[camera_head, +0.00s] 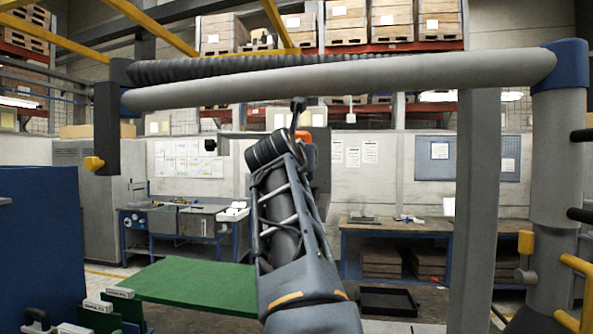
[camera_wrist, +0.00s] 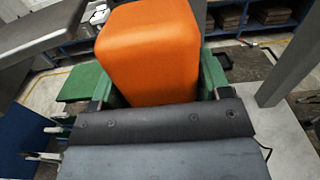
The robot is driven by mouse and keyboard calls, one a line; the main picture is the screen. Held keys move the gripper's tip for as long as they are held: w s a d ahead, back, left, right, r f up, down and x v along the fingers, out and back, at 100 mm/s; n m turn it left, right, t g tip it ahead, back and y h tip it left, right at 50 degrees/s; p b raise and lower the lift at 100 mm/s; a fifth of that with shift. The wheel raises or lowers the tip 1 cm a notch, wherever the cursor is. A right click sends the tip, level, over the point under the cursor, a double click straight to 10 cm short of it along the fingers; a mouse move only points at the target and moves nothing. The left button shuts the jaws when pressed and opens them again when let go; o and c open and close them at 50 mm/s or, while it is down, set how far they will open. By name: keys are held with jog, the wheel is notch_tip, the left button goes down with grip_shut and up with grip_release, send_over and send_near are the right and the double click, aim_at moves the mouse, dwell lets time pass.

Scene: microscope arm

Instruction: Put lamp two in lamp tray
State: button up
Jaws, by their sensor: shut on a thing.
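A smooth orange block-shaped thing (camera_wrist: 150,50) fills the upper middle of the wrist view; I cannot tell whether it is lamp two. My gripper (camera_wrist: 158,88) is shut on it, with a green finger on either side. In the head view only a small orange patch (camera_head: 303,136) shows past the end of my arm, and my fingers are hidden there. It is held up in the air, apart from any surface. A shallow black tray (camera_head: 390,302) lies low at the right of my arm; I cannot tell whether it is the lamp tray. No label is readable.
A thick grey horizontal beam (camera_head: 340,83) crosses above my arm, joined to a column (camera_head: 558,170) at right. A grey post (camera_head: 477,210) stands right of my arm. A green tabletop (camera_head: 190,284) is low at left, beside a blue panel (camera_head: 40,240). Workbenches stand behind.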

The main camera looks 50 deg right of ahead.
jog(key=shift+f+b, duration=0.5)
jog(key=shift+f, duration=1.25)
jog(key=shift+f, duration=0.1)
jog(key=o, duration=1.1)
jog(key=shift+c, duration=0.2)
jog(key=b+v, duration=0.3)
jog(key=v, duration=0.9)
jog(key=w+a+f+m+y, duration=0.3)
jog(key=f+m, duration=0.1)
jog(key=f, duration=0.5)
jog(key=w+a+f+m+y, duration=0.2)
jog(key=a+f+m+y, duration=0.1)
jog(key=f, duration=0.6)
jog(key=w+a+f+m+y, duration=0.3)
jog(key=f+m, duration=0.1)
jog(key=f, duration=0.4)
jog(key=s+a+f+m+g+y, duration=0.1)
jog(key=s+a+f+m+y, duration=0.1)
jog(key=f, duration=0.5)
jog(key=s+a+f+m+g+y, duration=0.2)
jog(key=s+a+f+m, duration=0.1)
jog(key=a+f+m, duration=0.2)
jog(key=s+a+f+m+g+y, duration=0.2)
jog(key=f+m, duration=0.4)
jog(key=f, duration=0.5)
jog(key=shift+s+a, duration=0.3)
jog(key=shift+a, duration=0.6)
